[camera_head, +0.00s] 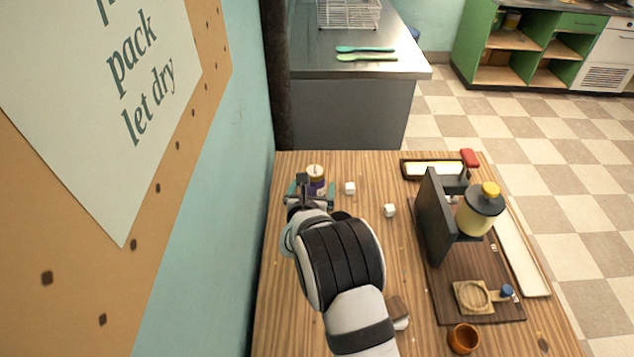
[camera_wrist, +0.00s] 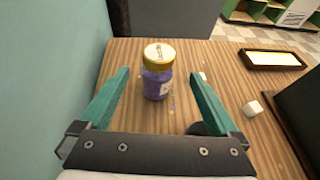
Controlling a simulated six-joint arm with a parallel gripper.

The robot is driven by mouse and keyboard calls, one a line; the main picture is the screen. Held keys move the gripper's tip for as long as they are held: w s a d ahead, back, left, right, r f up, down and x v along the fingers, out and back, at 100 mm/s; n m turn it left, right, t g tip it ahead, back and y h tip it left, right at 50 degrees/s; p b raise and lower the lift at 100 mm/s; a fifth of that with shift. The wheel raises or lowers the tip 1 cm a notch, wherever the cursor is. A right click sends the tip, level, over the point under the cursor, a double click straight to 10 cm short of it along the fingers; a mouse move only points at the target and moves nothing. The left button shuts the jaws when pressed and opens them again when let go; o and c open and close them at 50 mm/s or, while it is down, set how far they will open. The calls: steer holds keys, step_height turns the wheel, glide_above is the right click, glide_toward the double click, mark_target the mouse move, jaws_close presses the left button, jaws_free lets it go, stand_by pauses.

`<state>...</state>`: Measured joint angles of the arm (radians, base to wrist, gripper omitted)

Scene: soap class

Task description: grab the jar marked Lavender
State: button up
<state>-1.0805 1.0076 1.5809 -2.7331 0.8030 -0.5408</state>
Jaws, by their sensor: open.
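A purple jar with a gold lid (camera_wrist: 157,82) stands upright on the wooden table, between and slightly beyond the tips of my gripper in the wrist view. A pale label shows on its side, but its writing is too small to read. In the head view the jar (camera_head: 316,183) is at the table's far left, partly hidden by my gripper (camera_head: 311,197). My gripper also shows in the wrist view (camera_wrist: 158,80), with its two teal fingers open, one on each side of the jar and apart from it.
White cubes (camera_head: 390,210) lie right of the jar. A blue wall (camera_head: 225,190) runs close along the left. An orange cup (camera_head: 463,338) is at the front.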

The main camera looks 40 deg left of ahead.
mark_target(313, 178)
steer(key=x, duration=0.6)
steer(key=shift+s+a+r, duration=0.1)
steer(key=shift+a+r, duration=0.05)
steer(key=shift+a, duration=0.05)
jaws_close()
